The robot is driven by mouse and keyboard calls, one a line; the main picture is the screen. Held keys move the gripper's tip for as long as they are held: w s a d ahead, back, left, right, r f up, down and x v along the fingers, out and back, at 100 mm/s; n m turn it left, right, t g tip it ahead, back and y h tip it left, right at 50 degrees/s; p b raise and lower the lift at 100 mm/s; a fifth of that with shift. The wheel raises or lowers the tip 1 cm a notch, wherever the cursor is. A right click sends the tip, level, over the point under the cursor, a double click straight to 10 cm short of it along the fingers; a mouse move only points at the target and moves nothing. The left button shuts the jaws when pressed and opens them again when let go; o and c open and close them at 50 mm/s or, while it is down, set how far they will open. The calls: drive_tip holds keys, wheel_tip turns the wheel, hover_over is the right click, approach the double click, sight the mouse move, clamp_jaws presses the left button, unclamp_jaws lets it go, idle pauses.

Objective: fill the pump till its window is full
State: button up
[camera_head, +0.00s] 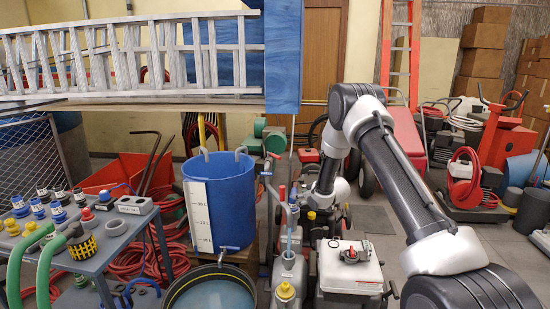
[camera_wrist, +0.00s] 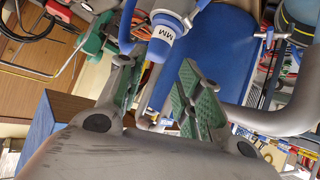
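A grey machine with a white top (camera_head: 350,266) and a red-and-black cap, possibly the pump, stands at lower centre in the head view. I cannot make out its window. Next to it is a grey canister (camera_head: 288,272) with a yellow cap. Grey pipework with red and blue ends (camera_head: 292,197) rises behind the canister. My gripper (camera_wrist: 160,75) is open in the wrist view, its green pads apart. A pipe with a blue, lettered collar (camera_wrist: 164,39) shows in the gap; I cannot tell whether it touches a pad. In the head view my arm hides much of the gripper.
A blue tub (camera_head: 222,190) with a white level scale stands left of the pipework. A round basin of water (camera_head: 212,291) is in front. A bench (camera_head: 121,237) with capped fittings and green hoses is at left. Red hoses clutter the floor. A red cart (camera_head: 476,170) stands right.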

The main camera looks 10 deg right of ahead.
drive_tip(key=w+a+r+t+y, duration=0.2)
drive_tip(key=w+r, duration=0.2)
drive_tip(key=r, duration=0.1)
drive_tip(key=n+t+y, duration=0.2)
drive_tip(key=t+y, duration=0.1)
approach(277, 157)
drive_tip(key=w+f, duration=0.1)
drive_tip(key=w, duration=0.2)
drive_tip(key=shift+w+a+r, duration=0.1)
drive_tip(key=shift+a+r, duration=0.05)
drive_tip(key=shift+a, duration=0.35)
drive_tip(key=x, duration=0.7)
drive_tip(key=shift+w, duration=0.15)
drive_tip(key=shift+c, duration=0.3)
clamp_jaws()
